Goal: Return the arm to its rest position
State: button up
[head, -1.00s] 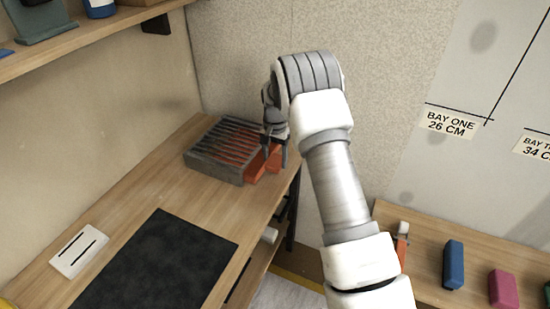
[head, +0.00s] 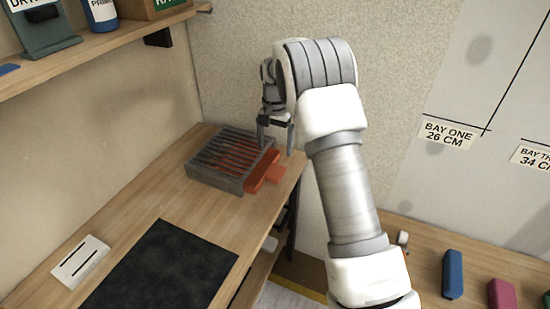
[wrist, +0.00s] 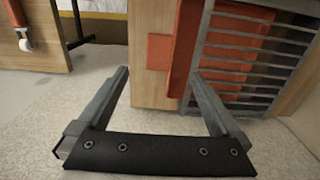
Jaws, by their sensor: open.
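My gripper (head: 275,136) is open and empty in the head view, above the back right corner of the left workbench. In the wrist view my gripper (wrist: 158,85) shows two spread fingers with nothing between them. A grey slatted rack (head: 217,177) stands on the bench just below and left of the gripper. The rack (wrist: 255,55) and an orange piece (wrist: 160,52) also show in the wrist view, apart from the fingers. My arm rises from the lower right and bends at the top.
The wooden bench (head: 60,225) holds a black mat (head: 165,268) and a white slotted plate (head: 80,260). A right-hand bench (head: 425,262) bears a blue block (head: 453,274) and a pink block (head: 500,294). The wall (head: 250,55) stands close behind.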

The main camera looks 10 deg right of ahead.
notch_tip(320, 180, up, 8)
jog(key=s+d+r+n+t+p, duration=0.2)
jog(key=s+r+n+t+p, duration=0.15)
jog(key=s+r, duration=1.4)
jog(key=s+r+n+t+p, duration=0.1)
jog(key=s+n+t+p, duration=0.1)
jog(key=s, duration=1.7)
jog(key=shift+s+d+n+p, duration=0.25)
jog(key=shift+s+n+p, duration=0.1)
jog(key=shift+n+p, duration=0.25)
